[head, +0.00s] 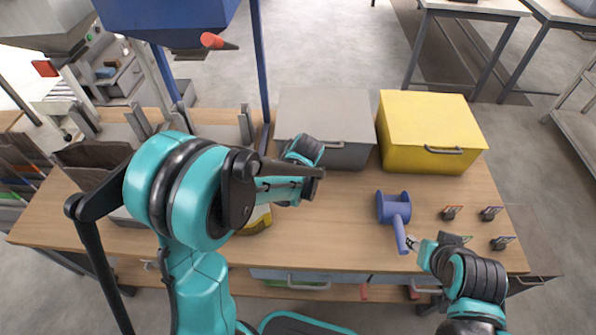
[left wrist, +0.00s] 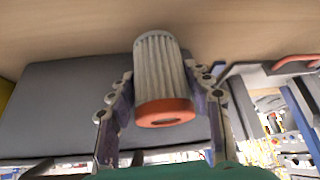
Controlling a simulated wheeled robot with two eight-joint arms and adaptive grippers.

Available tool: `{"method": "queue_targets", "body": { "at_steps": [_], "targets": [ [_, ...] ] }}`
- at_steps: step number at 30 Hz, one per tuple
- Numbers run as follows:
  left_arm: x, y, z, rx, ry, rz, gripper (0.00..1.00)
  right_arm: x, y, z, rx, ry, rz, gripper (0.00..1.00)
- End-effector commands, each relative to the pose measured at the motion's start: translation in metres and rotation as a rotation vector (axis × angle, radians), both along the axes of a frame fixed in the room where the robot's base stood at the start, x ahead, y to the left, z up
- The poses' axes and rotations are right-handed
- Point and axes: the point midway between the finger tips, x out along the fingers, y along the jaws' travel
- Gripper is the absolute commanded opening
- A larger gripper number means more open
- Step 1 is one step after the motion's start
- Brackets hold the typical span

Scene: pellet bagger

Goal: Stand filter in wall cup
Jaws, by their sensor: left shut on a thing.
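The filter (left wrist: 158,68) is a white pleated cylinder with an orange ring-shaped end cap. In the left wrist view it sits between the two fingers of my left gripper (left wrist: 163,80), which is shut on it. The orange end faces the camera. In the head view my left arm hides the filter and the fingers. I cannot make out the wall cup in either view. My right gripper (head: 417,245) is at the handle end of a blue scoop-like tool (head: 393,208) on the table; whether its fingers grip the handle is unclear.
The wooden table (head: 345,220) carries a grey lidded box (head: 325,115) and a yellow box (head: 430,125) at the back. Several small dark clips (head: 490,213) lie at the right. Dark bins (head: 90,155) stand at the left. A blue hopper (head: 165,15) hangs above. The table's middle is clear.

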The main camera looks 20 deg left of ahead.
Motion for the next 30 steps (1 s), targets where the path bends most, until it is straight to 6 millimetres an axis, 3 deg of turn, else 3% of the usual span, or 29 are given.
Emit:
{"method": "queue_targets", "body": {
  "at_steps": [1, 4, 16, 17, 18, 30],
  "targets": [
    [-0.001, -0.001, -0.017, -0.001, 0.001, -0.001, 0.19, 0.000, 0.000, -0.011, 0.000, 0.000, 0.000, 0.40],
    [-0.002, -0.001, -0.032, -0.001, 0.001, -0.001, 0.19, 0.000, 0.000, -0.020, 0.000, 0.000, 0.000, 0.40],
    [-0.002, -0.001, -0.036, 0.001, 0.001, -0.002, 0.19, 0.000, 0.000, -0.023, 0.000, 0.000, 0.000, 0.40],
    [-0.002, -0.001, -0.035, 0.001, 0.001, -0.002, 0.58, 0.000, 0.000, -0.022, 0.000, 0.000, 0.000, 0.40],
    [-0.002, -0.001, -0.035, 0.001, 0.001, -0.002, 0.68, 0.000, 0.000, -0.021, 0.000, 0.000, 0.000, 0.40],
    [-0.002, -0.001, -0.030, 0.001, 0.001, -0.002, 0.71, 0.000, 0.000, -0.017, 0.000, 0.000, 0.000, 0.40]
  ]
}}
